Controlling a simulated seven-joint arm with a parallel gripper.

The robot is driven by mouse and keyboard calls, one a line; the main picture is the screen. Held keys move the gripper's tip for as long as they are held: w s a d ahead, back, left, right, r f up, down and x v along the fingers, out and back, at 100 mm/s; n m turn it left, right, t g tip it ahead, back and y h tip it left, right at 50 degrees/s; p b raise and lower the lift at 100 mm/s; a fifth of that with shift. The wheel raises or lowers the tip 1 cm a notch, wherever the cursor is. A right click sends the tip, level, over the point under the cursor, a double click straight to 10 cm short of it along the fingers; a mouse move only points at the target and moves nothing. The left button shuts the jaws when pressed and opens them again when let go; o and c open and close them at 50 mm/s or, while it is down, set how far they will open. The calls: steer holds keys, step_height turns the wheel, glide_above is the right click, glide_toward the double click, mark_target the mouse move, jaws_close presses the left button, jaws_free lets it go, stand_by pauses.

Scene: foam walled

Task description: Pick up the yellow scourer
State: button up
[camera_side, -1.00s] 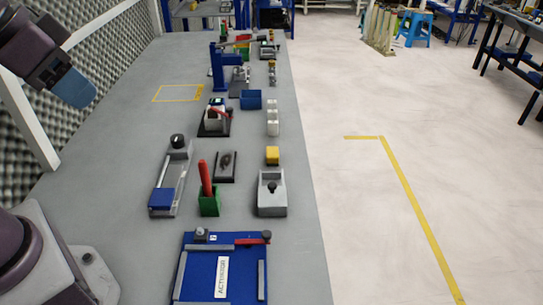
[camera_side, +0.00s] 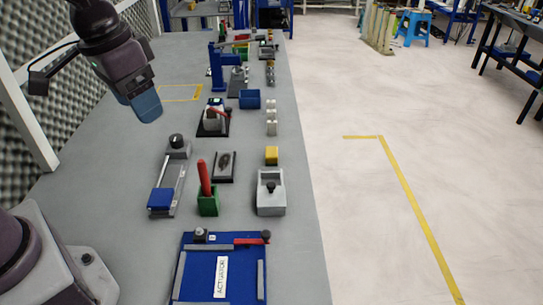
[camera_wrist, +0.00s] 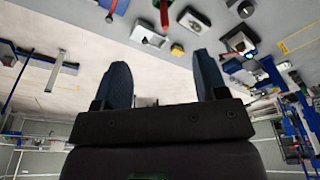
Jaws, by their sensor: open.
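The yellow scourer (camera_side: 271,155) looks like a small yellow block on the grey bench, near its right edge in the side view. It also shows in the wrist view (camera_wrist: 177,50), small, between my two fingers in the picture. My gripper (camera_side: 147,108) is high above the left part of the bench, well to the left of the scourer and apart from it. In the wrist view my blue fingers (camera_wrist: 160,58) are spread wide with nothing held between them.
Near the scourer stand a grey box with a dark knob (camera_side: 271,193), a dark tray (camera_side: 225,167), a green holder (camera_side: 208,201) with a red handle, and white blocks (camera_side: 271,122). A blue fixture (camera_side: 200,267) lies in front. A foam wall (camera_side: 30,130) bounds the left.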

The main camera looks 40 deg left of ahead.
steer(key=w+f+n+g, duration=0.1)
steer(key=w+f+n, duration=0.1)
steer(key=w+f, duration=0.55)
steer(key=n+t+y, duration=0.2)
steer(key=n+y, duration=0.1)
steer(key=n, duration=0.4)
glide_toward(272, 152)
steer(key=x, duration=0.3)
steer(key=shift+s+a, duration=0.25)
steer(key=shift+a, duration=0.05)
steer(key=shift+w+d+x, duration=0.15)
steer(key=shift+x, duration=1.4)
steer(key=shift+w+d+x, duration=0.1)
steer(key=shift+x, duration=1.5)
steer(key=shift+r, duration=0.1)
steer(key=c, duration=1)
